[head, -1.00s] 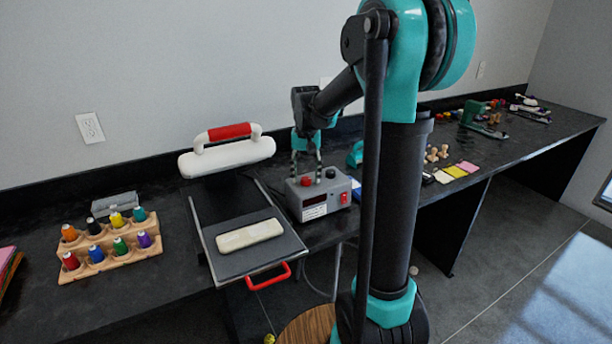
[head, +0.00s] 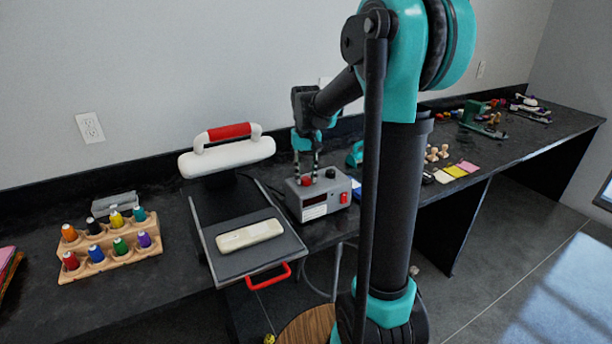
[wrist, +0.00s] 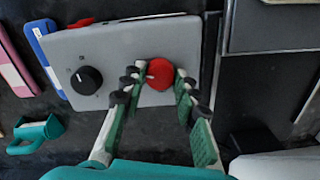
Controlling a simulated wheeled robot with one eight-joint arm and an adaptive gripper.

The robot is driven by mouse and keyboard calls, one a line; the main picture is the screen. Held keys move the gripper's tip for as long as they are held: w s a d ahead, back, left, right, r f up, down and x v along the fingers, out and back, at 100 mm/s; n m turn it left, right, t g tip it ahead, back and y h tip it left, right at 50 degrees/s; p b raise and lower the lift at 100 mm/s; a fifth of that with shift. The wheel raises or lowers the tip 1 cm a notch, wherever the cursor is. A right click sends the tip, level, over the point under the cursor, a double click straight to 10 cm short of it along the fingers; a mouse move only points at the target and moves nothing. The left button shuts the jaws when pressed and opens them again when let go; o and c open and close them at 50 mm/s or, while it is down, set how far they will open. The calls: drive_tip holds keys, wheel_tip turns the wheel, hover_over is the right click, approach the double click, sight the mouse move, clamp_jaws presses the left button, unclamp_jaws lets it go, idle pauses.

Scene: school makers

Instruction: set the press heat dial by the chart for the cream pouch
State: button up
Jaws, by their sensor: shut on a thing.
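The grey control box (head: 322,195) stands right of the heat press. On its top are a red knob (head: 305,181) and a black knob (head: 331,173); the wrist view shows the red knob (wrist: 160,73) and the black knob (wrist: 86,80). My gripper (wrist: 160,78) points down with its fingers shut on the red knob. A cream pouch (head: 249,236) lies on the grey tray (head: 283,243) of the open press. A white label shows on the box front, too small to read. I cannot make out a chart.
The white press lid (head: 228,157) with a red grip is raised behind the tray. A wooden rack (head: 110,257) of several thread spools stands at left. Blue (wrist: 42,45) and pink (wrist: 14,62) flat pieces lie beside the box.

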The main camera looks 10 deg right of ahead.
sight(306, 178)
drive_tip(key=n, duration=0.4)
drive_tip(key=shift+n, duration=0.3)
drive_tip(key=n, duration=0.4)
drive_tip(key=shift+n, duration=0.3)
drive_tip(key=o, duration=1.2)
drive_tip(key=shift+c, duration=0.2)
drive_tip(key=shift+r, duration=0.1)
wheel_tip(306, 178, up, 12)
